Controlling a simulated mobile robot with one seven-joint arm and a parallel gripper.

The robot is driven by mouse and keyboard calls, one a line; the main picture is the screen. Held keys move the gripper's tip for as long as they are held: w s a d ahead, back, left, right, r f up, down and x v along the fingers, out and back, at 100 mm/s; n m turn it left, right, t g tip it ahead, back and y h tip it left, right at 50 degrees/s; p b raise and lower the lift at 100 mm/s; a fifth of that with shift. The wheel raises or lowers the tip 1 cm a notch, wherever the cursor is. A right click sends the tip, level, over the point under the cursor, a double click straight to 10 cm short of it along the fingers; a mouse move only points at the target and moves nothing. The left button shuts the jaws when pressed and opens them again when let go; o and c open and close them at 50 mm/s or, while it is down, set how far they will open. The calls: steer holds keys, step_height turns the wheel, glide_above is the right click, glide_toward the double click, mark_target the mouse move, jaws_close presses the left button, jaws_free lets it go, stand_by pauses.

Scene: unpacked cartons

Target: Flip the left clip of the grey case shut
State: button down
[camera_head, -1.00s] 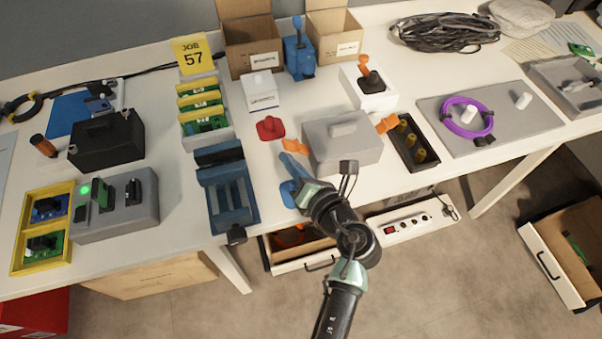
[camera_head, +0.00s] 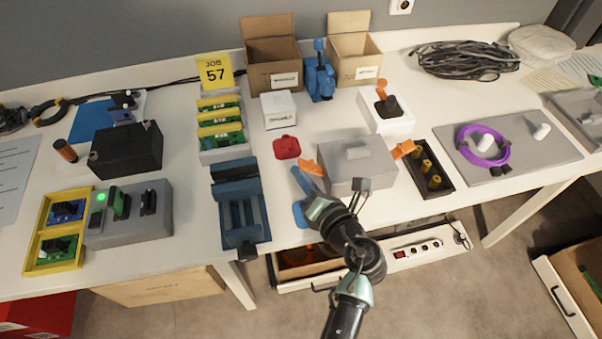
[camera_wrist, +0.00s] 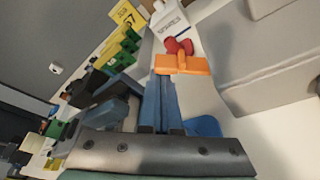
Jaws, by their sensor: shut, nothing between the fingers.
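The grey case (camera_head: 357,168) stands closed on the front part of the workbench; its side also shows at the right of the wrist view (camera_wrist: 275,80). Its orange left clip (camera_head: 309,167) sticks out from the case's left side; the wrist view shows it as an orange bar (camera_wrist: 184,65). The orange right clip (camera_head: 403,149) also sticks outward. My gripper (camera_head: 302,178) is shut and empty, low beside the case's left side. In the wrist view its blue fingertips (camera_wrist: 164,75) are right by the left clip's near edge; I cannot tell whether they touch.
A red piece (camera_head: 286,147) lies behind the left clip. A blue fixture (camera_head: 240,208) stands to the left, and a flat blue thing (camera_head: 299,212) lies near my fingers. A black tray with yellow pegs (camera_head: 432,182) sits right of the case.

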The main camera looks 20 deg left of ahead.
mark_target(315, 168)
steer(key=shift+d+r, duration=0.1)
steer(key=shift+r, duration=0.1)
steer(key=shift+w+d+r+m+y+p, duration=0.2)
steer(key=shift+r+m+y+p, duration=0.1)
steer(key=shift+m+p, duration=0.35)
steer(key=shift+w+d+r+m+y+p, duration=0.15)
steer(key=shift+r+m+y+p, duration=0.15)
steer(key=shift+m+p, duration=0.3)
steer(key=m, duration=0.1)
steer(key=d+m+y, duration=0.1)
steer(key=m, duration=0.1)
steer(key=shift+w+d+r+m+p, duration=0.2)
steer(key=shift+w+r+m+p, duration=0.1)
steer(key=shift+w+r, duration=0.1)
steer(key=shift+s, duration=0.1)
